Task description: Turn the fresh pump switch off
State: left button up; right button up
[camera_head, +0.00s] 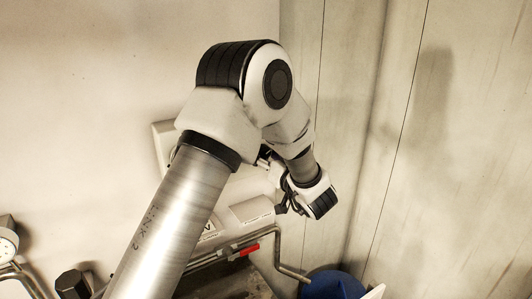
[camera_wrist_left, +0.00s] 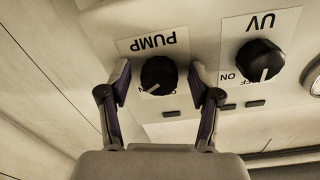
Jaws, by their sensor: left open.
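The black pump switch (camera_wrist_left: 158,73) is a round knob under an upside-down PUMP label (camera_wrist_left: 152,43) in the left wrist view. A white pointer line shows near its lower edge, towards the lower left of the picture. The position words beside it are too small or covered to read clearly. My left gripper (camera_wrist_left: 160,83) is open, with one finger on each side of the knob. I cannot tell whether the fingers touch it. In the head view my left arm hides the switch, and the gripper itself (camera_head: 285,198) shows only in small part. My right gripper is not in view.
A second black knob, the UV switch (camera_wrist_left: 260,60), sits to the right on the panel. A red-handled valve (camera_head: 245,250) and pipes lie below the arm. A blue object (camera_head: 333,285) is at the bottom. A panelled wall (camera_head: 440,150) stands close on the right.

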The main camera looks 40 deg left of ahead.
pick_arm(q)
jog(key=shift+d, duration=0.15)
jog(key=shift+d+r, duration=0.2)
jog(key=shift+d, duration=0.1)
jog(key=c, duration=0.4)
jog(key=shift+d, duration=0.2)
jog(key=c, duration=0.7)
jog(key=shift+s, duration=0.1)
jog(key=shift+c, duration=0.2)
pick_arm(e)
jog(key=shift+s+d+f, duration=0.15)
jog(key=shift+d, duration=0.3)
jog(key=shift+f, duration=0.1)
